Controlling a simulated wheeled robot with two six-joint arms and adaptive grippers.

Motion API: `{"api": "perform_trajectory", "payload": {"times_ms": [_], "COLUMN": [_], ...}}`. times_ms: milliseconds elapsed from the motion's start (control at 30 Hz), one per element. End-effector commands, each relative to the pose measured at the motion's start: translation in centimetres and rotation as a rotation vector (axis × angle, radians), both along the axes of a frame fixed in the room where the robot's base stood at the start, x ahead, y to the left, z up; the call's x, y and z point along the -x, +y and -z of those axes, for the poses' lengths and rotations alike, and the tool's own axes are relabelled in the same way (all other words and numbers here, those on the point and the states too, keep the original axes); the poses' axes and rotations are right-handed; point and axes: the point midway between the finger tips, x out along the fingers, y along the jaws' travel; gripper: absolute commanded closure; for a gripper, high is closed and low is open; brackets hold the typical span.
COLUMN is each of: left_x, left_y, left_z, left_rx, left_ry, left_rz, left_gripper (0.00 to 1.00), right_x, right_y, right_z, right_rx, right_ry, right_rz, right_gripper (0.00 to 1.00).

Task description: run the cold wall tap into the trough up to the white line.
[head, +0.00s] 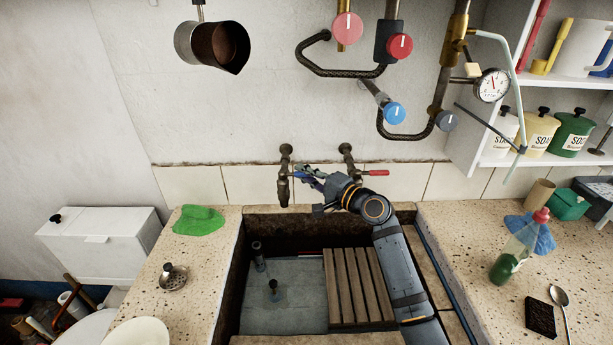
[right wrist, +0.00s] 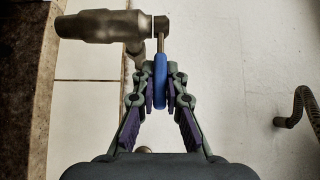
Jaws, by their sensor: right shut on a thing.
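Two wall taps stand over the back of the stone trough (head: 229,290). The cold tap (head: 284,185), on the left, has a blue lever (head: 301,168); the right tap (head: 346,152) has a red lever (head: 375,173). My right gripper (head: 313,178) is shut on the blue lever, which shows between its fingers in the right wrist view (right wrist: 160,78). The cold tap's body (right wrist: 98,26) is beside it there. I see no clear stream below the spout. The trough's bottom looks grey-blue; I cannot tell how much water covers it. I cannot make out the white line. My left gripper is not in view.
In the trough are a slatted wooden rack (head: 357,285), a dark plug-like piece (head: 274,286) and an upright pipe (head: 257,256). My right arm hides part of the trough's right side.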

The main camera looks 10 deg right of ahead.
Motion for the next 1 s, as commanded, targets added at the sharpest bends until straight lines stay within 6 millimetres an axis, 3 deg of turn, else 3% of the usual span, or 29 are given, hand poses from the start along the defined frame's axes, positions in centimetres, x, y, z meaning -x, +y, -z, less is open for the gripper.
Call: {"api": "perform_trajectory", "payload": {"times_ms": [33, 200, 567, 1000], "left_x": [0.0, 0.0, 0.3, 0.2], "left_y": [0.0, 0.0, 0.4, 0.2], "left_z": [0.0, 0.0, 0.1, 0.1], "left_rx": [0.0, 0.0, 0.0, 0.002], "left_ry": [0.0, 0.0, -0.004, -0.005], "left_rz": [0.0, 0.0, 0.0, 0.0], "left_gripper": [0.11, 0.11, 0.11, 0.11], "right_x": [0.0, 0.0, 0.6, 8.2], "right_y": [0.0, 0.0, -0.5, -5.9], "right_z": [0.0, 0.0, 0.1, 0.2], "right_rx": [0.0, 0.0, 0.001, 0.007], "right_ry": [0.0, 0.0, -0.001, 0.001], "right_rz": [0.0, 0.001, 0.003, 0.001], "right_gripper": [0.85, 0.65, 0.65, 0.65]}}
